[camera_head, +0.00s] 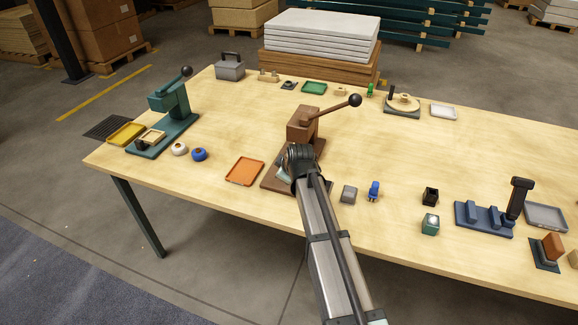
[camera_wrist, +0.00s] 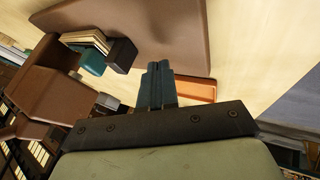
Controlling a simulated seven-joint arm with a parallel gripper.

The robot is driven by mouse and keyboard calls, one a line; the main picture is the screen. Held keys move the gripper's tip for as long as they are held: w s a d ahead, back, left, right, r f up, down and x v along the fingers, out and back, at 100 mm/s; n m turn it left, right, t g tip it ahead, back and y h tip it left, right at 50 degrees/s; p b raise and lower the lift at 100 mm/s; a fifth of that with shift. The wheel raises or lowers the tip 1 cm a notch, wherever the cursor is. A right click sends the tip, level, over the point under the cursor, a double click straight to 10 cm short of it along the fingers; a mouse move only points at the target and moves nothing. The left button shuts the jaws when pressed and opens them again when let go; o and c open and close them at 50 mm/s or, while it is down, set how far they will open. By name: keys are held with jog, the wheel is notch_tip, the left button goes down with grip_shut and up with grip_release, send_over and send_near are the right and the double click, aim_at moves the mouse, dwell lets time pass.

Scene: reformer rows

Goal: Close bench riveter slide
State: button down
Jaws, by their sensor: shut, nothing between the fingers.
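A brown bench press with a long lever and black ball knob (camera_head: 303,126) stands at mid-table; I take it as the riveter, though a teal press (camera_head: 170,100) at the left is similar. My arm's end covers much of its front, and the slide cannot be made out there. In the wrist view its brown base plate (camera_wrist: 165,32) and body (camera_wrist: 52,92) show, with a cream layered piece, a teal part and a dark block (camera_wrist: 122,54) between them. My gripper (camera_wrist: 158,68) is shut and empty over the base plate's edge, apart from the dark block.
An orange tray (camera_head: 244,171) lies left of the brown base. A grey block (camera_head: 349,194) and a blue item (camera_head: 374,191) stand to its right. A blue fixture (camera_head: 483,220) is farther right.

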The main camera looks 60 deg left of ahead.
jog(key=v, duration=0.9)
jog(key=shift+r, duration=0.4)
jog(key=shift+w+d, duration=0.15)
jog(key=shift+d, duration=0.1)
